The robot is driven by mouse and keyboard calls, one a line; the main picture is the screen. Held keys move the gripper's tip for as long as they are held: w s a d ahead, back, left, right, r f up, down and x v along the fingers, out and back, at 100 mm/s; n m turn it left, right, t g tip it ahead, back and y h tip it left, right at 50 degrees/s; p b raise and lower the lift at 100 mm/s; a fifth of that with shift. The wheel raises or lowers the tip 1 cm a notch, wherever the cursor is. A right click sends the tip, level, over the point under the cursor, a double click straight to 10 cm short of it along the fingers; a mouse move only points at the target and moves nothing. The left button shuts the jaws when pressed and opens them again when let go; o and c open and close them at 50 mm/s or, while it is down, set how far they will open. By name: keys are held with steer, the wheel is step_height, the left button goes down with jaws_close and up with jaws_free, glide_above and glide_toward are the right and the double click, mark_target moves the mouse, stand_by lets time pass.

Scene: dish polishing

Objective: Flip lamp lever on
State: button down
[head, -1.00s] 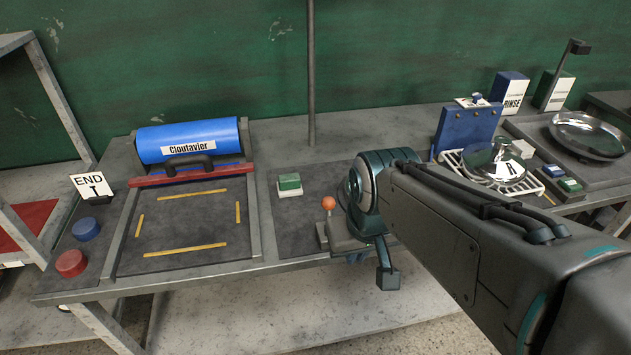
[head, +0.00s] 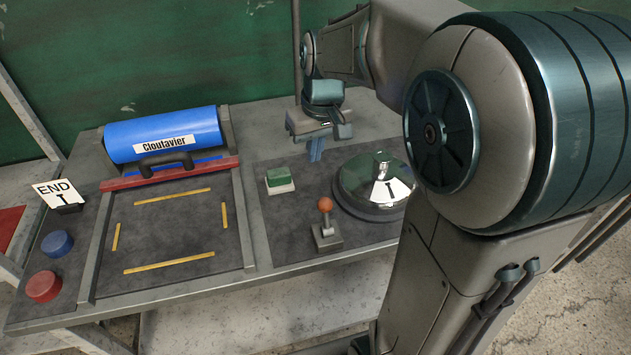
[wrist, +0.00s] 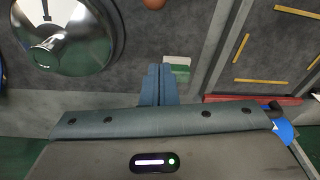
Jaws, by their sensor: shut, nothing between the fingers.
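The lever has an orange ball knob (head: 325,205) on a short stick above a small grey base (head: 327,240), near the front of the dark mat. The stick looks close to upright; its exact tilt is unclear. In the wrist view an orange-red knob (wrist: 154,3) is cut by the top edge. My gripper (head: 314,158) is shut and empty, fingers pointing down, behind the lever and apart from it. Its blue fingers (wrist: 158,80) are together in the wrist view, close to a green-and-white block in the picture. No lamp is clearly identifiable.
A shiny domed metal lid (head: 375,178) stands right of the lever, partly hidden by my arm. The green-and-white block (head: 280,181) lies left of my fingers. The blue roller labelled Cloutavier (head: 165,128), red button (head: 44,287) and blue button (head: 57,243) are farther left.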

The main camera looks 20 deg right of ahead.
mark_target(326, 216)
steer(key=shift+f, duration=0.15)
step_height(326, 216, down, 9)
steer(key=s+p, duration=0.2)
steer(key=shift+s, duration=0.3)
steer(key=shift+b, duration=0.45)
